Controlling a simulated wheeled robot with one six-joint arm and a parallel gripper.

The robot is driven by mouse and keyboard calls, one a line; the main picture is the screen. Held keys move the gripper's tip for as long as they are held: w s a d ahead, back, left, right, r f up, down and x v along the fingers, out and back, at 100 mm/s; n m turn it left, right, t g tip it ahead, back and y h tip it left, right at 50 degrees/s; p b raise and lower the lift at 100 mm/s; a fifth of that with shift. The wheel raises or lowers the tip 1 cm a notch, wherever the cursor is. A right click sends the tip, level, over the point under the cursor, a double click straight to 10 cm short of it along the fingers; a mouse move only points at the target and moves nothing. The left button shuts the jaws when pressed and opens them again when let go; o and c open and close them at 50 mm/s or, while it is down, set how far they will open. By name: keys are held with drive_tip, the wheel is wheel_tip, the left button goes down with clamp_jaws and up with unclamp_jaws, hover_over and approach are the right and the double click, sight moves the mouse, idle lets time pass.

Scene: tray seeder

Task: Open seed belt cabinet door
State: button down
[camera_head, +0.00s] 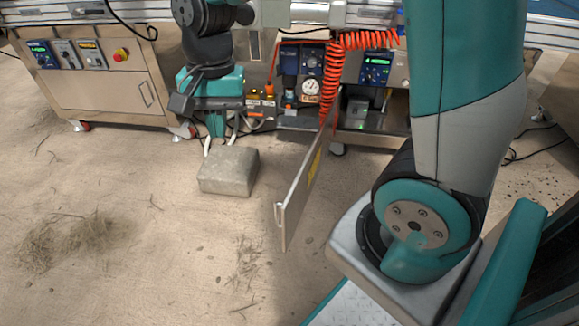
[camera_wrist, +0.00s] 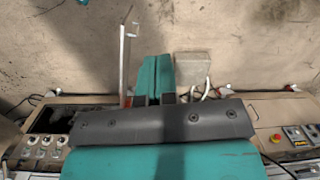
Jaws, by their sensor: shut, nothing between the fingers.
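The cabinet door (camera_head: 303,190) stands swung out from the machine front, a thin metal panel with a yellow label on its face. It is seen nearly edge-on, and its handle (camera_head: 279,218) is at the free near edge. In the wrist view the door (camera_wrist: 126,62) is a narrow upright strip just left of my fingers. The open cabinet shows a gauge (camera_head: 311,87) and blue devices inside. My gripper (camera_head: 216,125) is shut and empty, left of the door and apart from it. Its teal fingers also show in the wrist view (camera_wrist: 156,62).
A stone-like block (camera_head: 229,170) lies on the floor below my gripper, left of the door. A red coiled hose (camera_head: 333,75) hangs at the cabinet opening. A control cabinet (camera_head: 100,85) with a red stop button stands at left. The floor in front is mostly clear, with some straw.

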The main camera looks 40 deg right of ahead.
drive_tip(key=w+d+f+m+g+h, duration=0.1)
drive_tip(key=w+d+f+m, duration=0.2)
drive_tip(key=d+f+m, duration=0.4)
drive_tip(key=w+d+f+m+g+h+p, duration=0.1)
drive_tip(key=w+d+f+m, duration=0.35)
drive_tip(key=m, duration=0.35)
drive_tip(key=w+d+f+m+g+h, duration=0.1)
drive_tip(key=w+d+f+m, duration=0.1)
drive_tip(key=d+f+m, duration=0.4)
drive_tip(key=s+d+f+m+b, duration=0.1)
drive_tip(key=s+f+b, duration=0.2)
drive_tip(key=s+f, duration=0.3)
drive_tip(key=shift+s+d+f+m, duration=0.3)
drive_tip(key=shift+f+m, duration=0.1)
drive_tip(key=shift+f, duration=1.6)
